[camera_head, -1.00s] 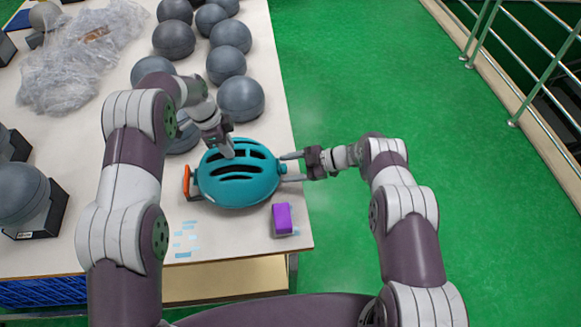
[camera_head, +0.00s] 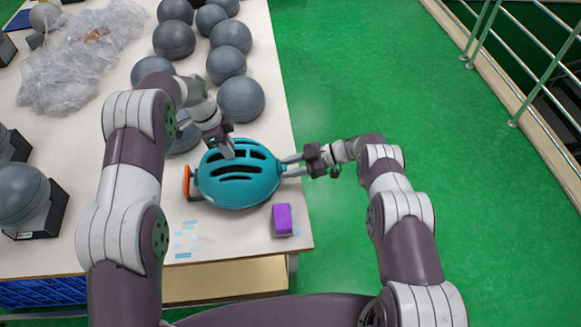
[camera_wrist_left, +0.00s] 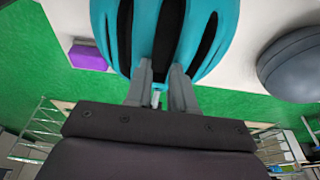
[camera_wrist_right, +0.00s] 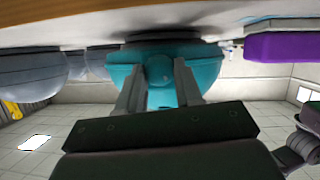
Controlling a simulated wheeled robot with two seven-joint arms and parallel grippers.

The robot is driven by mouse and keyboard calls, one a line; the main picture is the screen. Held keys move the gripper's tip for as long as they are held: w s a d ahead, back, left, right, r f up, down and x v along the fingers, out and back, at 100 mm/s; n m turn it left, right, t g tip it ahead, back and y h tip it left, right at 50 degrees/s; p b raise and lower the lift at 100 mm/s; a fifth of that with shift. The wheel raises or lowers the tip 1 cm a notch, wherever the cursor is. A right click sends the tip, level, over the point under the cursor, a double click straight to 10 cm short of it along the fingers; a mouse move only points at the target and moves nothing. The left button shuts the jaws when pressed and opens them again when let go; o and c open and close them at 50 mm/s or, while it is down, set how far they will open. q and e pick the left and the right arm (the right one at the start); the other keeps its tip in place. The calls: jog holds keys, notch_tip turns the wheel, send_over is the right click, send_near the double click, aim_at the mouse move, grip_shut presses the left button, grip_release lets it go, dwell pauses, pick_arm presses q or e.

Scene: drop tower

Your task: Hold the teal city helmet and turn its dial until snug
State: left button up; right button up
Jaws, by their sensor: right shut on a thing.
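The teal city helmet (camera_head: 240,184) rests at the near right part of the white table, its dark vents facing up. Its round teal dial (camera_wrist_right: 160,70) shows in the right wrist view. My right gripper (camera_wrist_right: 159,78) is shut on the dial, with one finger on each side. My left gripper (camera_head: 228,152) reaches the top of the helmet from the far side. In the left wrist view its fingers (camera_wrist_left: 160,78) are close together at a vent of the shell (camera_wrist_left: 205,58). Whether they clamp the shell is hidden.
A purple block (camera_head: 282,219) lies near the table's front right corner. An orange piece (camera_head: 187,182) stands at the helmet's left. Several grey domes (camera_head: 241,98) and clear plastic wrap (camera_head: 75,65) lie farther back. The green floor (camera_head: 350,80) on the right is free up to a railing.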

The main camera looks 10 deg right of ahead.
jog(key=shift+f+m+g, duration=0.25)
jog(key=shift+m+g, duration=0.45)
jog(key=shift+m, duration=0.2)
jog(key=shift+s, duration=0.15)
jog(key=o, duration=1.1)
jog(key=shift+c, duration=0.2)
jog(key=shift+r, duration=0.1)
jog(key=shift+w+r, duration=0.2)
jog(key=shift+r, duration=0.1)
notch_tip(320, 180, up, 10)
jog(key=shift+s+f, duration=0.2)
jog(key=shift+s, duration=0.1)
